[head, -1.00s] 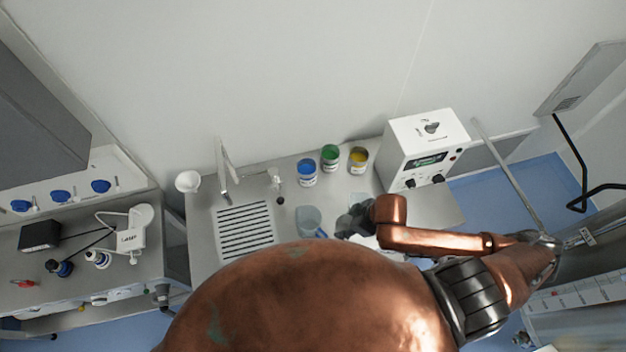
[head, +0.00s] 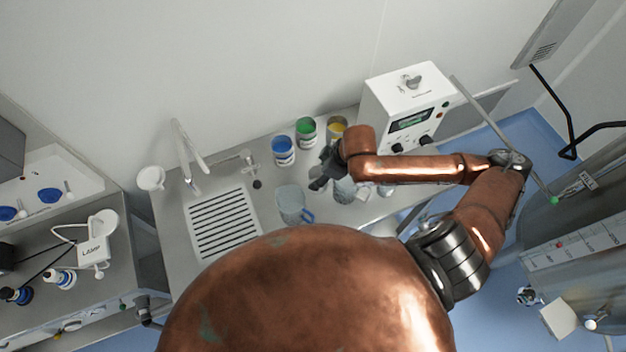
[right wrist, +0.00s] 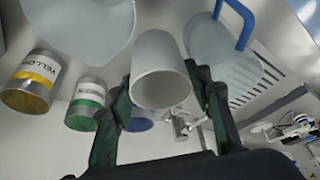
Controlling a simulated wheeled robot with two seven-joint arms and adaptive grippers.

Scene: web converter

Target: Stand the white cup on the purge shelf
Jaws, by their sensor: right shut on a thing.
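My right gripper (head: 324,172) is over the steel counter, in front of the paint cans. In the right wrist view, the gripper (right wrist: 163,105) is shut on the white cup (right wrist: 160,65), a plain pale cylinder between its two dark fingers. In the head view the cup cannot be made out clearly behind the gripper and arm. I cannot tell for sure which surface is the purge shelf. My left gripper is not in view.
A clear jug with a blue handle (head: 290,204) and another clear vessel (head: 344,190) stand near the gripper. Blue (head: 284,152), green (head: 306,130) and yellow (head: 337,127) cans stand behind. A slotted drain (head: 222,222) and white bowl-like object (head: 150,179) are left; a white instrument (head: 405,105) is right.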

